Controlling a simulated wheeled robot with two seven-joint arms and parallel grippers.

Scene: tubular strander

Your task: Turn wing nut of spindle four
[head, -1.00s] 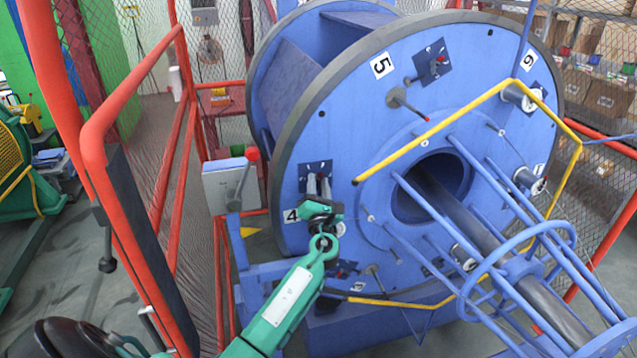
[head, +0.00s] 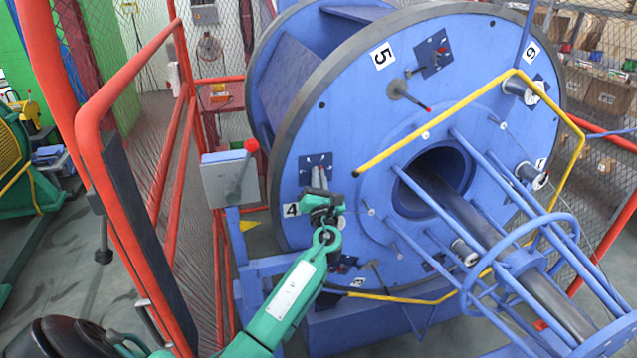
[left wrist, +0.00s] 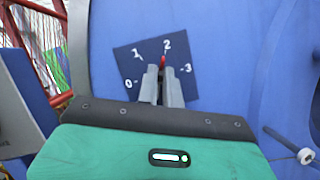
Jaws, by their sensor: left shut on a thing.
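The wing nut of spindle four sits on a dark square plate (head: 314,163) beside the label 4 (head: 291,209) on the blue drum face. My left gripper (head: 319,174) points straight at the plate and is shut on the wing nut. In the left wrist view the two grey fingers (left wrist: 161,84) meet over the middle of the plate (left wrist: 188,58), marked 0 to 3. The red tip of the wing nut (left wrist: 163,61) shows just beyond the fingers, near the 2. Most of the nut is hidden by the fingers. My right gripper is not in view.
A red mesh guard frame (head: 180,150) stands left of the drum (head: 350,120). A grey box with a red-knobbed lever (head: 229,178) is close to my left arm. A yellow bent bar (head: 440,125) and blue rods (head: 492,180) project from the drum's front at right.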

